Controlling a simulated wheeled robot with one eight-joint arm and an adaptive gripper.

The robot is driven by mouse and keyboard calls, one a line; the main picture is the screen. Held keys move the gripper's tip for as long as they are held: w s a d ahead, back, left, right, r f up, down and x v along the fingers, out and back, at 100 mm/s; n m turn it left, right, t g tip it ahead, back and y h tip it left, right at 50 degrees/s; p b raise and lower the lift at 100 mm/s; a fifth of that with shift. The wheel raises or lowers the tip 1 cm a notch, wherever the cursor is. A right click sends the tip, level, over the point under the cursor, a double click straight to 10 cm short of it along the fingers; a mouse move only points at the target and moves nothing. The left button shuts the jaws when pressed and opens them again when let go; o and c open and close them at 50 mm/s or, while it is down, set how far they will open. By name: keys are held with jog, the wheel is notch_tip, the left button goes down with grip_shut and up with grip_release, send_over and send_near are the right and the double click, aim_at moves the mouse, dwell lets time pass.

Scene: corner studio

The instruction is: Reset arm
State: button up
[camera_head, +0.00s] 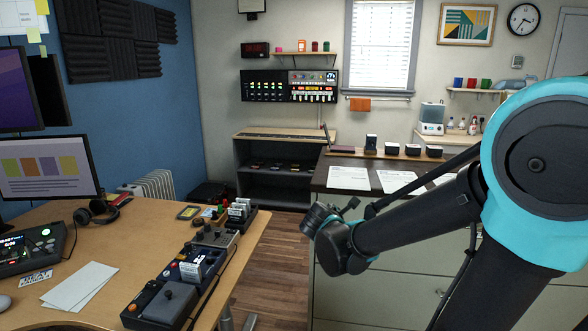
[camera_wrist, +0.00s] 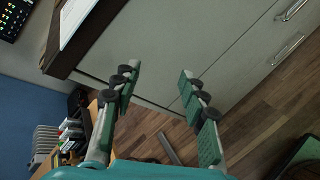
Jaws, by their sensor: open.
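My gripper (camera_wrist: 160,97) shows in the wrist view with its two fingers spread wide apart and nothing between them. Beyond the fingers are the wooden floor and the grey front of a cabinet. In the head view my arm comes in from the right, with a turquoise joint at the upper right and a dark link reaching down to the left. My wrist end hangs in front of the cabinet (camera_head: 370,300), to the right of the wooden desk (camera_head: 130,215). The fingers are hard to make out in the head view.
The desk holds a monitor (camera_head: 45,172), headphones (camera_head: 97,212), white paper (camera_head: 80,288) and several small devices along its right edge. Papers (camera_head: 349,179) and several dark boxes lie on the cabinet top. A low shelf unit (camera_head: 240,168) stands at the back. Floor between desk and cabinet is clear.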

jog(key=s+d+f+m+g+y, duration=0.1)
jog(key=s+d+f+m+g, duration=0.3)
jog(key=s+d+f+m, duration=0.35)
jog(key=s+a+f+m+g+y, duration=0.2)
jog(key=s+f+m, duration=0.6)
jog(key=s+m, duration=0.4)
jog(key=shift+s+a+m+g+y, duration=0.4)
jog(key=shift+a+m+y, duration=0.35)
jog(key=shift+y, duration=0.35)
